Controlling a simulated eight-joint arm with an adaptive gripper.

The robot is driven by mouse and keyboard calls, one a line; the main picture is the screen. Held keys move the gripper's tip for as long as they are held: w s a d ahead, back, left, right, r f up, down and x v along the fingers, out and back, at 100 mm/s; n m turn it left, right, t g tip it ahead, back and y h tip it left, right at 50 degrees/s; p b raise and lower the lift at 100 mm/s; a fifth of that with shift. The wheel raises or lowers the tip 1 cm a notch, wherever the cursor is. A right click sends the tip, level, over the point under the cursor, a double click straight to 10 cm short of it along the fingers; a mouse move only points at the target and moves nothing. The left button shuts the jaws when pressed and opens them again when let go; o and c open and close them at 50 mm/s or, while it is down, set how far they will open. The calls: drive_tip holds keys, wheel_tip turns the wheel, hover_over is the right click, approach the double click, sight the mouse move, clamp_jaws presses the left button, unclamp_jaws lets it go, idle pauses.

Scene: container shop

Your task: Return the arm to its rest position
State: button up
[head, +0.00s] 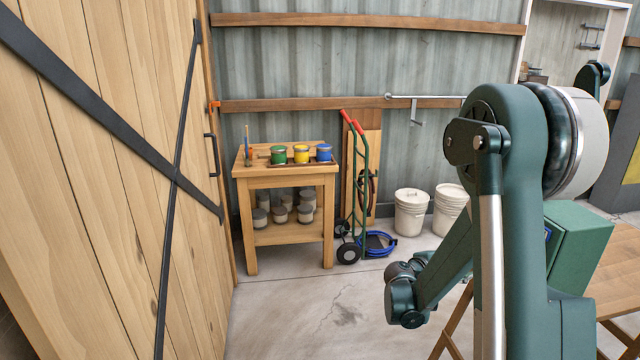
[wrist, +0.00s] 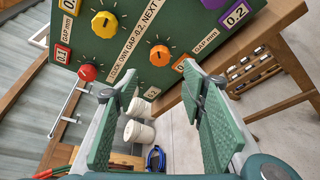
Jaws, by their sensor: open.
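My arm, dark green with a silver rod, stands at the right of the head view. I cannot make out its gripper there. In the wrist view my gripper (wrist: 150,88) is open, with its two green ridged fingers wide apart and nothing between them. Beyond the fingers, a green panel (wrist: 135,35) fills the top of that view. It carries a yellow knob (wrist: 104,24), an orange knob (wrist: 161,52), a red knob (wrist: 87,72) and gap labels. Whether a finger touches the panel is unclear.
A green box (head: 582,240) stands on a wooden table (head: 620,275), partly behind my arm. A workbench (head: 285,172) with paint cans, a hand truck (head: 357,180), white buckets (head: 410,212) and a blue hose (head: 378,245) line the wall. The wooden door (head: 100,200) is left; mid-floor is clear.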

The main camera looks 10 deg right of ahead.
drive_tip(key=shift+a+r, duration=0.1)
drive_tip(key=s+a+r+m+t+y+p, duration=0.1)
drive_tip(key=s+a+r+m+y, duration=0.3)
drive_tip(key=s+a, duration=0.4)
drive_tip(key=s+a+r+m+y, duration=0.1)
drive_tip(key=s+a+r+y, duration=0.3)
drive_tip(key=a, duration=0.5)
drive_tip(key=s+a+r+m+y, duration=0.1)
drive_tip(key=s+a+m+y, duration=0.1)
drive_tip(key=s+a, duration=0.8)
drive_tip(key=s+a+r+m+t+y+p, duration=0.1)
drive_tip(key=s+a+m+y, duration=0.2)
drive_tip(key=s+a, duration=0.7)
drive_tip(key=shift+s+a+r+y, duration=0.35)
drive_tip(key=shift+s+y, duration=0.2)
drive_tip(key=shift+y, duration=0.35)
drive_tip(key=shift+d, duration=0.1)
idle(1.2)
